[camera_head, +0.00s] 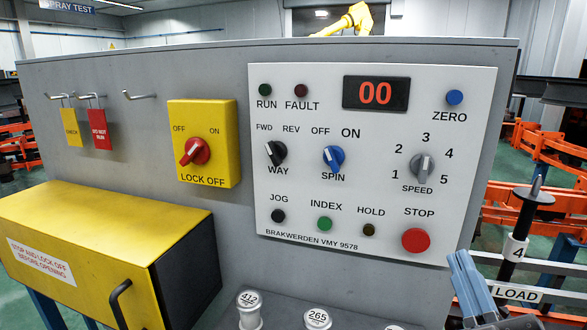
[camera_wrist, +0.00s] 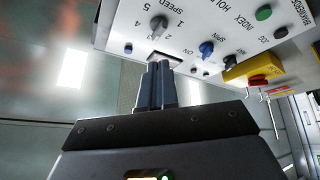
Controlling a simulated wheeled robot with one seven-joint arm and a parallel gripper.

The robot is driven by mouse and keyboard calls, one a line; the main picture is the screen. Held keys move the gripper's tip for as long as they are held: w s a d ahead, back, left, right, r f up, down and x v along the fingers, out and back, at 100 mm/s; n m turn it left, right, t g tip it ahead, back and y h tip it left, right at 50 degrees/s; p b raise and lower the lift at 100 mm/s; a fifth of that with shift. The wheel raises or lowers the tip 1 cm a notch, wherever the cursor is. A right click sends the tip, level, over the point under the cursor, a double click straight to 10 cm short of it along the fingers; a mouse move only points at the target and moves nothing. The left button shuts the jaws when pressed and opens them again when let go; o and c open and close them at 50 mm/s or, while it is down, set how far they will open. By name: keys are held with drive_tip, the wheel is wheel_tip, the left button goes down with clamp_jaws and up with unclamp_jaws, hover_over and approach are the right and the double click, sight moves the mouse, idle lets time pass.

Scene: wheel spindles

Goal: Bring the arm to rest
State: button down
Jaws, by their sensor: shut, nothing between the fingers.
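My gripper (camera_head: 472,285) shows at the lower right of the head view, in front of the panel's lower right corner. Its two blue-grey fingers are close together, with nothing seen between them. In the wrist view my gripper (camera_wrist: 154,82) points up, fingers side by side, with the control panel (camera_wrist: 220,25) beyond the tips. I cannot tell the exact gap to the panel; no touch is visible. The rest of my arm is out of view.
The control panel (camera_head: 375,160) has knobs, buttons and a display (camera_head: 376,94) reading 00. A yellow lock-off switch (camera_head: 204,172), hooks with tags and a yellow cover (camera_head: 90,250) are left. Numbered cylinders (camera_head: 249,308) stand below. A spindle marked 4 (camera_head: 518,235) stands right.

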drive_tip(key=s+f+m+g, duration=0.4)
drive_tip(key=s+f+g, duration=0.1)
drive_tip(key=s+f, duration=1)
drive_tip(key=s+f+m+g, duration=0.1)
drive_tip(key=s+m, duration=0.1)
drive_tip(key=s, duration=0.6)
drive_tip(key=s+d+f+m+g, duration=0.1)
drive_tip(key=s+m+g, duration=0.1)
drive_tip(key=s, duration=0.6)
drive_tip(key=shift+s+d+m, duration=0.3)
drive_tip(key=shift+s, duration=0.1)
